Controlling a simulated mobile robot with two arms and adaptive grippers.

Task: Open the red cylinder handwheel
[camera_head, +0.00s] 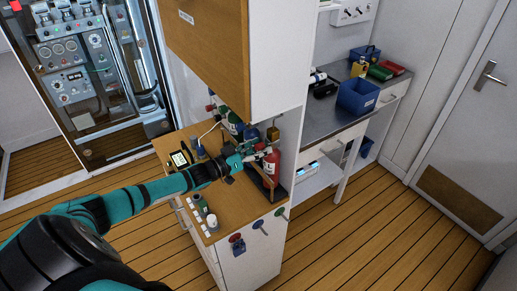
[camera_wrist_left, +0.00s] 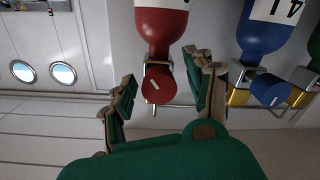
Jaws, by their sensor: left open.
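The red cylinder (camera_head: 272,166) stands on the wooden counter in the head view, and part of its body (camera_wrist_left: 161,28) shows at the top of the left wrist view, which looks inverted. Its red handwheel (camera_wrist_left: 161,84) has a pale mark and sits near the middle of that view. My left gripper (camera_head: 252,154) reaches to the top of the red cylinder. In the wrist view its open fingers (camera_wrist_left: 162,90) stand on either side of the handwheel, with gaps visible. I cannot tell exactly how deep the handwheel is between them. My right gripper is not in view.
A blue cylinder (camera_wrist_left: 265,28) with a blue handwheel (camera_wrist_left: 270,90) stands close beside the red one. A wooden cabinet (camera_head: 215,50) hangs above the counter (camera_head: 238,213). A blue bin (camera_head: 357,97) is on the desk behind.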

